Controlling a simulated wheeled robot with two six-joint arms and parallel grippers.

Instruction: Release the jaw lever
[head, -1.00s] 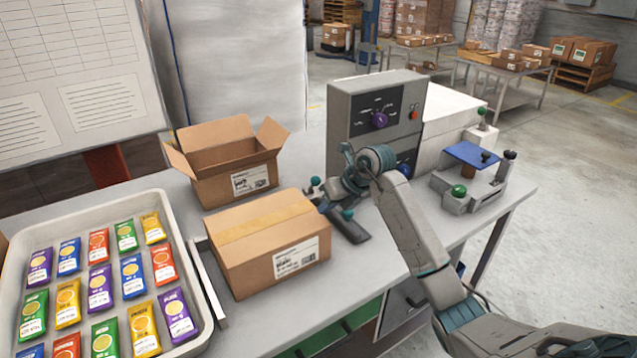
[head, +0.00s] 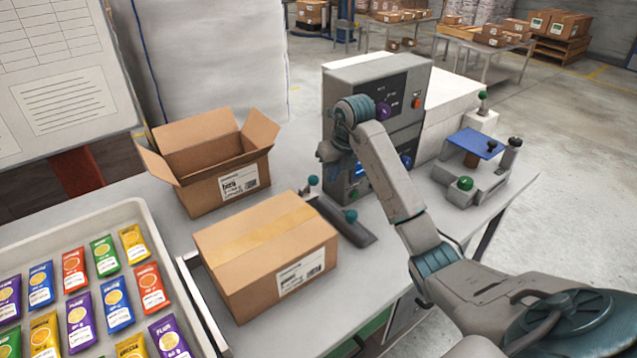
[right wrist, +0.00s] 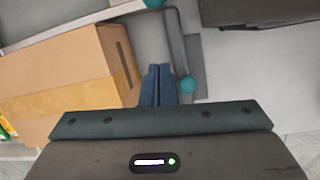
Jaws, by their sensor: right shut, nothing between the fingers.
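In the head view my right gripper (head: 325,158) points down above the table, beside the grey control box and above a dark bar fixture (head: 345,220) with teal ball knobs. In the right wrist view its two blue fingers (right wrist: 158,84) are shut together with nothing between them. One teal knob (right wrist: 187,85) shows just right of the fingertips there, with dark bars (right wrist: 175,40) behind it; contact cannot be told. A fixture with a blue plate (head: 478,143), a green knob (head: 465,183) and black knobs stands at the table's right end. I cannot tell which part is the jaw lever. My left gripper is out of view.
A closed carton (head: 265,255) stands left of the bar fixture, close to my right gripper. An open carton (head: 210,165) stands behind it. A tray (head: 135,215) of coloured packets is at left. The grey control box (head: 375,75) with a purple knob stands behind the gripper.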

